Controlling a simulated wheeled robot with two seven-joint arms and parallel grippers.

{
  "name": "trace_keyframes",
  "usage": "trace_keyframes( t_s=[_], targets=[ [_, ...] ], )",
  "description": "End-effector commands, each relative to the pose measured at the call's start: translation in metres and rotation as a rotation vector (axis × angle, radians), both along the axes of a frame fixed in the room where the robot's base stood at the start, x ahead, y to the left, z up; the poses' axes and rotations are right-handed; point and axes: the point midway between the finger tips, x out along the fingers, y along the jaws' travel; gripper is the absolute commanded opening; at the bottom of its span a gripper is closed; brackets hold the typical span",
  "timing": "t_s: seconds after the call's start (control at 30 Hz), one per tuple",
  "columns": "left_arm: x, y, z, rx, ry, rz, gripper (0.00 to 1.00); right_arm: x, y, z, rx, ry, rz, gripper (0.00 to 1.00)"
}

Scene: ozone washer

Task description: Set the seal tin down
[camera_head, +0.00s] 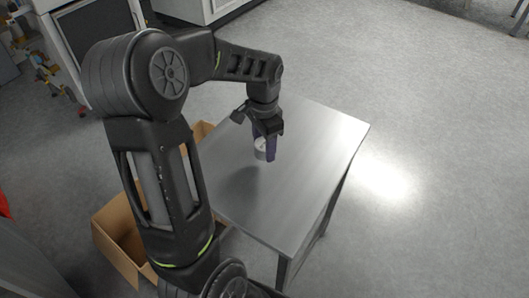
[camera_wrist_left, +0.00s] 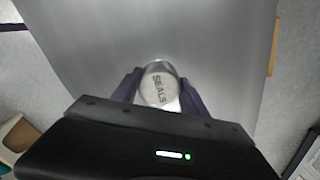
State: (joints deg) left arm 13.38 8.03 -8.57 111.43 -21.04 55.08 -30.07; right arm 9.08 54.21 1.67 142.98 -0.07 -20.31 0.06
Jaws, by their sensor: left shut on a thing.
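The seal tin (camera_wrist_left: 159,86) is a small round, light metal tin with "SEALS" on its lid. My left gripper (camera_wrist_left: 160,95) is shut on it, one dark finger on each side. In the head view the tin (camera_head: 260,149) shows between the fingers of the left gripper (camera_head: 266,150), over the grey metal table (camera_head: 315,135). The tin looks upright. I cannot tell whether its base touches the tabletop or hangs slightly above it. My right gripper is in neither view.
The tabletop around the tin is bare. An open cardboard box (camera_head: 118,232) stands on the floor at the table's left side, partly behind my arm. A white cabinet (camera_head: 195,8) is at the back. The floor right of the table is clear.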

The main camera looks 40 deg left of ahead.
Motion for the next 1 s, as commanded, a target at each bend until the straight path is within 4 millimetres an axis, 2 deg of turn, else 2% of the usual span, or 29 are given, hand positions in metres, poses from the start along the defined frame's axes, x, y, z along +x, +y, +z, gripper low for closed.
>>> trace_keyframes(
  t_s=[0.23, 0.5, 0.9, 0.93, 1.0],
  targets=[
    [0.000, 0.000, -0.002, -0.001, 0.001, 0.000, 0.09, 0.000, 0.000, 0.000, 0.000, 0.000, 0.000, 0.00],
    [-0.001, 0.000, -0.035, -0.001, 0.003, 0.000, 0.09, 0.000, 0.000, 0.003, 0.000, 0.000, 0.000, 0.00],
    [0.000, 0.000, -0.041, 0.000, -0.001, 0.000, 0.09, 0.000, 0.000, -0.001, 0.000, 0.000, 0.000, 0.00],
    [0.000, 0.000, -0.040, 0.000, -0.001, 0.000, 0.53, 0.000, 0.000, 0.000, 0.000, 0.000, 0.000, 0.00],
    [0.000, 0.000, -0.040, 0.000, -0.001, 0.000, 0.58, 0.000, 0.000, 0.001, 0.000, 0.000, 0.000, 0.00]
  ],
)
